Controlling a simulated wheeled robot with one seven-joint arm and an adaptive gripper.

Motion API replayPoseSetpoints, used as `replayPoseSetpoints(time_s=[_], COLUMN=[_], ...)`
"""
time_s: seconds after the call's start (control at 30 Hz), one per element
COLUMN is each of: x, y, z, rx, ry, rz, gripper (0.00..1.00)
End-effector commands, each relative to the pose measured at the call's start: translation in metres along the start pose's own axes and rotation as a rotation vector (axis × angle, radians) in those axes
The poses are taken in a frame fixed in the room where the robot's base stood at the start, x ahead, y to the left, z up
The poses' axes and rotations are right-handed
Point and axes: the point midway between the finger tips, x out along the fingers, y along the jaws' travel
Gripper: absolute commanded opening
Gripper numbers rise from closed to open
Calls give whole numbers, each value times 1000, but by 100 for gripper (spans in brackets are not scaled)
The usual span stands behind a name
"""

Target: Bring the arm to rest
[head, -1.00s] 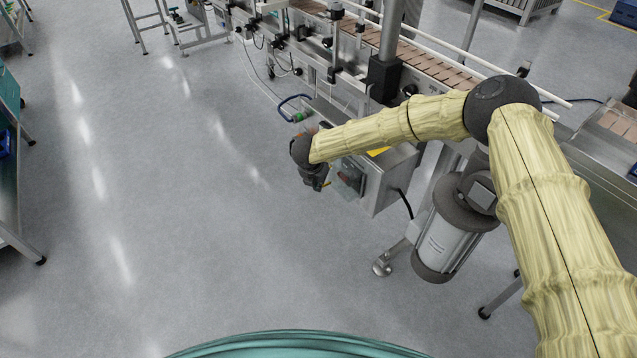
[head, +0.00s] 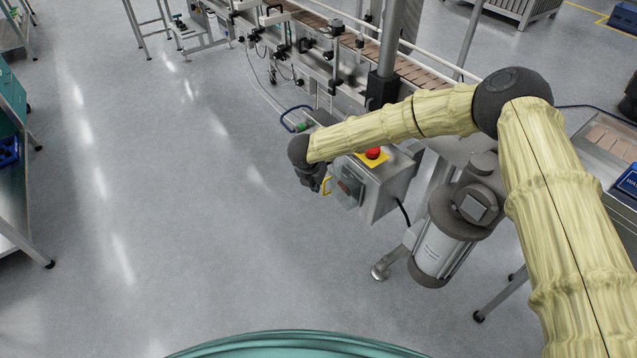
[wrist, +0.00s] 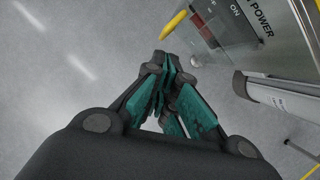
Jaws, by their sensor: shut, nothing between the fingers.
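My gripper (head: 317,184) hangs at the end of my yellow-sleeved arm, pointing down over open floor, just left of the machine's control box. In the wrist view my gripper (wrist: 165,65) has its dark fingers with teal pads drawn together, with nothing between them. The fingers are apart from the box in the wrist view.
The control box (head: 385,190) has a red button (head: 373,153) on a yellow plate and a power switch (wrist: 222,22) with a yellow handle. The conveyor (head: 430,78) runs behind. A steel bench (head: 22,225) stands at the far left. Grey floor (head: 170,230) between is clear.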

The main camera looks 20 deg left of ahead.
Motion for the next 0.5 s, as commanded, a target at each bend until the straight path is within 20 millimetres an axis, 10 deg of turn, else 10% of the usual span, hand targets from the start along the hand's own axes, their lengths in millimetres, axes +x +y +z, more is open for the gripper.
replayPoseSetpoints(time_s=[0.33,0.5], x=[-11,8], y=[1,-32], z=[-3,-26], rx=[-23,-278], ry=[-2,-40], rz=[0,-24], gripper=[0,0])
